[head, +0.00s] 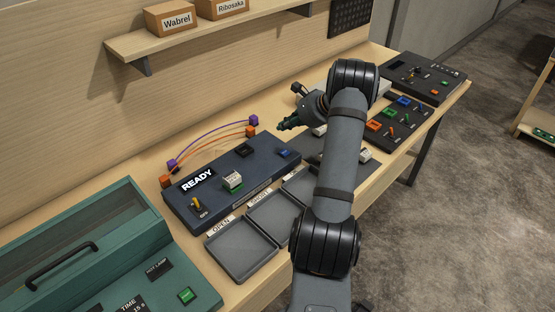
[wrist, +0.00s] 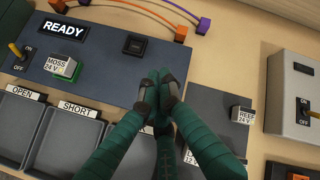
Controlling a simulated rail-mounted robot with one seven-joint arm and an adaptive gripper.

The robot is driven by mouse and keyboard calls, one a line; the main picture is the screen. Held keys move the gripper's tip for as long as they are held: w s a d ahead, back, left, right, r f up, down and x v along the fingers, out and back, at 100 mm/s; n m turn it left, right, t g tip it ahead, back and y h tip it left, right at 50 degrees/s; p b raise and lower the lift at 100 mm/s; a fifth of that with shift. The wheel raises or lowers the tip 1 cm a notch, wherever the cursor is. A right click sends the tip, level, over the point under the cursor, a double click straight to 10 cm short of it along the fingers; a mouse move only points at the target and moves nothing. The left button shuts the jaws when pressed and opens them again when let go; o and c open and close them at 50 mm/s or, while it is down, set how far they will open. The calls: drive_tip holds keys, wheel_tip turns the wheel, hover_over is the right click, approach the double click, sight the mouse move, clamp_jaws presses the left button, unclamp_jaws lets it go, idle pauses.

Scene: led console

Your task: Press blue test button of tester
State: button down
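The tester (head: 215,202) is a dark blue box with a lit READY display (head: 198,180), a yellow toggle switch and a black socket. It also shows in the wrist view (wrist: 107,75). Its blue button (head: 283,153) is at the right end in the head view. In the wrist view the button is not visible; my gripper covers that part. A pale module marked MOSS 24V (wrist: 62,68) sits on the tester. My gripper (head: 284,125) is above and behind the tester's right end, apart from the button. In the wrist view its fingertips (wrist: 159,84) are together, with nothing visible between them.
Grey trays (head: 241,252) labelled OPEN and SHORT lie in front of the tester. Orange and purple cables (head: 212,140) lie behind it. A green case (head: 85,250) is at left. Other panels (head: 395,122) stand to the right. A shelf with boxes (head: 210,32) is above.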

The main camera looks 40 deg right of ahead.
drive_tip(key=d, duration=0.2)
drive_tip(key=b, duration=0.5)
hover_over(286, 153)
drive_tip(key=shift+m, duration=0.3)
wheel_tip(286, 153, down, 8)
drive_tip(key=shift+s+a, duration=0.1)
drive_tip(key=shift+f+b, duration=0.55)
drive_tip(key=shift+b, duration=0.1)
drive_tip(key=shift+f, duration=0.1)
idle(0.6)
drive_tip(key=shift+f+b, duration=0.35)
drive_tip(key=shift+b, duration=0.25)
drive_tip(key=shift+f+b, duration=0.45)
drive_tip(key=shift+b, duration=0.1)
idle(0.4)
drive_tip(key=shift+r, duration=0.2)
drive_tip(key=shift+r+p, duration=0.45)
drive_tip(key=shift+r, duration=0.25)
